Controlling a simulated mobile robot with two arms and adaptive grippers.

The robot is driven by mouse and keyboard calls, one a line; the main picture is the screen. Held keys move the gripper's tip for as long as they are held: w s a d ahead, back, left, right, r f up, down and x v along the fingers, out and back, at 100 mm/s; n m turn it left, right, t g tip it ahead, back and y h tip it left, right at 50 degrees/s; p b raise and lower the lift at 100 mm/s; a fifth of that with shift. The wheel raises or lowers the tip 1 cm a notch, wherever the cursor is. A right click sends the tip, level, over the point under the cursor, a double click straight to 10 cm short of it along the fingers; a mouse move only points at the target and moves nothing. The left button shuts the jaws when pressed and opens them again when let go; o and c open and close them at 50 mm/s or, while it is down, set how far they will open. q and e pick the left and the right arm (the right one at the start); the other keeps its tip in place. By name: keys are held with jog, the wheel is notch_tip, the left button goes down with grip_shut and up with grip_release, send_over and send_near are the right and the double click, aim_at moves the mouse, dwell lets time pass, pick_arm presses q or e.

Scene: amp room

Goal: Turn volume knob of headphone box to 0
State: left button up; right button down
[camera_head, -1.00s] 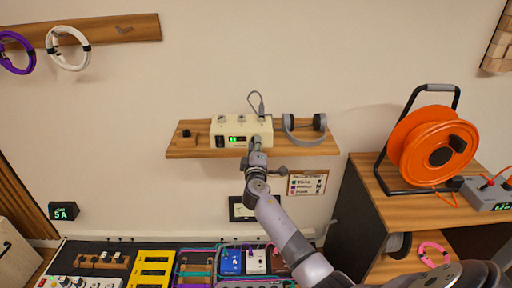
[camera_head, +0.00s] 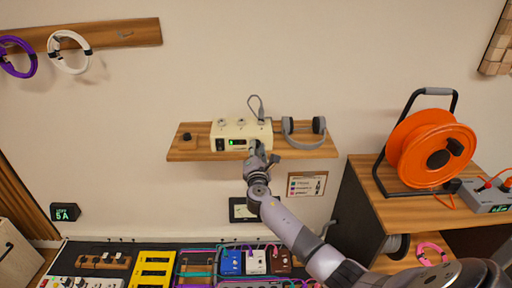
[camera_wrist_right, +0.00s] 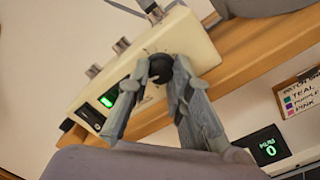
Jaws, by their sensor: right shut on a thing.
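The cream headphone box (camera_head: 228,129) sits on a wooden wall shelf, with a small green readout (camera_head: 232,142) on its front. It also shows tilted in the right wrist view (camera_wrist_right: 112,75). Its black volume knob (camera_wrist_right: 160,67) is between the fingers of my right gripper (camera_wrist_right: 158,80), which is shut on it. In the head view my right gripper (camera_head: 256,151) is at the box's lower right front and hides the knob. A black display (camera_wrist_right: 267,146) below the shelf reads a green 0 in the wrist view. My left gripper is not in view.
Grey headphones (camera_head: 304,140) rest on the shelf (camera_head: 190,153) right of the box. A black knob on a wooden block (camera_head: 187,138) is at its left. A label card (camera_head: 306,184) hangs below. Pedals (camera_head: 231,262) line the bottom; an orange reel (camera_head: 430,150) stands right.

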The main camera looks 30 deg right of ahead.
jog(key=n+y+p, duration=0.1)
jog(key=n+p, duration=0.5)
jog(key=n, duration=0.6)
jog(key=shift+s+f, duration=0.1)
jog(key=shift+f, duration=0.05)
jog(key=shift+n, duration=0.4)
jog(key=c, duration=1.7)
grip_release()
jog(key=v, duration=1.2)
jog(key=shift+f, duration=0.15)
